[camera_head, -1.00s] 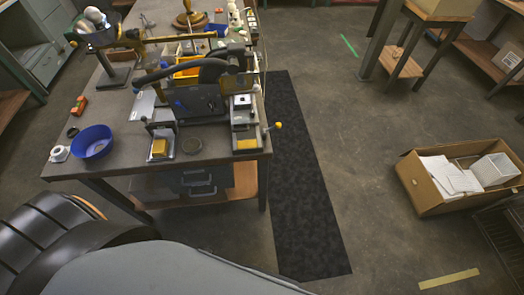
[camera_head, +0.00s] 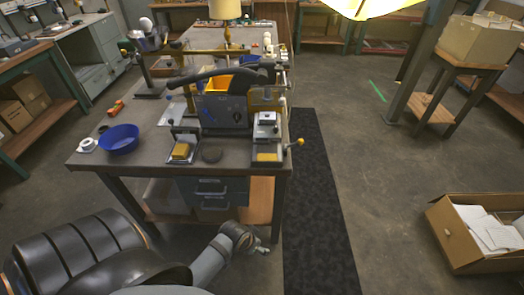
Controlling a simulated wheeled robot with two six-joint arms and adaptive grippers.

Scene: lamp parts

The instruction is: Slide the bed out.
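A dark machine (camera_head: 222,110) with a curved black arm on top stands on the workbench (camera_head: 150,145). At its right front is a grey slide-like part (camera_head: 266,130) with a yellow pad and a yellow-knobbed lever (camera_head: 297,144); I cannot tell for certain whether this is the bed. A grey arm of mine comes in from the lower left, and its dark wrist end, seemingly my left gripper (camera_head: 262,249), is low in front of the bench, apart from the machine. Its fingers are too small to read. My other gripper is not in view.
A blue bowl (camera_head: 119,139) and a white roll (camera_head: 87,145) sit at the bench's left front. Drawers (camera_head: 210,194) are underneath. A dark mat (camera_head: 315,200) lies right of the bench; an open carton (camera_head: 470,235) stands farther right.

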